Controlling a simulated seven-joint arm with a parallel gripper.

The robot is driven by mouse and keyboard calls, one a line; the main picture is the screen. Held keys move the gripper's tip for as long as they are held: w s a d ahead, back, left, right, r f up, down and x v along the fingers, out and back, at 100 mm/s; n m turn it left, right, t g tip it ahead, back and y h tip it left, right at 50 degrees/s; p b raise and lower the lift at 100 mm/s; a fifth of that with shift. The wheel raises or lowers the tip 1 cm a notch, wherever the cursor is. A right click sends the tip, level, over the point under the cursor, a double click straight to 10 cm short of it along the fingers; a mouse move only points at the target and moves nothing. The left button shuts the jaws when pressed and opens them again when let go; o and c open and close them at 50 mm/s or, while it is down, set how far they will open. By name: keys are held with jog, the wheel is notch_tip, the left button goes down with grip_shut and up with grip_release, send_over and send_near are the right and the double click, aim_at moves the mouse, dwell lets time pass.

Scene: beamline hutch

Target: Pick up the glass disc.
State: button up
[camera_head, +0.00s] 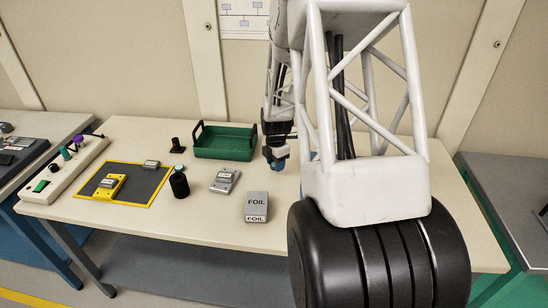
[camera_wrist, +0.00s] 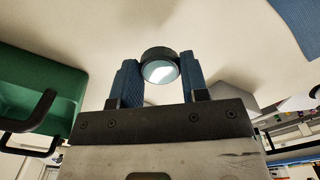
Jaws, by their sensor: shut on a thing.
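The glass disc (camera_wrist: 158,72), a pale shiny round pane in a thick black rim, is between the two blue fingers of my gripper (camera_wrist: 160,84) in the wrist view. The fingers press on its rim from both sides. In the head view my gripper (camera_head: 275,158) points down at the table, just right of the green tray. The disc cannot be made out clearly there, and I cannot tell how far it is above the table top.
The green tray (camera_head: 224,154) with black handles is close beside my gripper; it also shows in the wrist view (camera_wrist: 62,75). A grey FOIL box (camera_head: 257,201), a grey device (camera_head: 224,180) and a black cylinder (camera_head: 180,185) stand nearer the front. The table (camera_head: 215,225) is clear around them.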

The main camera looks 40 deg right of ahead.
jog(key=s+a, duration=0.1)
jog(key=s, duration=0.1)
jog(key=s+a, duration=0.2)
jog(key=s, duration=0.1)
jog(key=s+a+r, duration=0.1)
jog(key=s, duration=0.2)
jog(key=shift+s+a, duration=0.2)
jog(key=shift+a, duration=0.15)
jog(key=shift+s+a, duration=0.1)
dwell(0.4)
jog(key=shift+s+a+r, duration=0.25)
jog(key=shift+s+a, duration=0.05)
jog(key=shift+a, duration=0.1)
jog(key=s+a+r+n, duration=0.2)
jog(key=s+a+r, duration=0.2)
jog(key=s+a, duration=1.1)
jog(key=shift+s+n, duration=0.3)
jog(key=shift+s, duration=0.1)
jog(key=shift+w+r, duration=0.1)
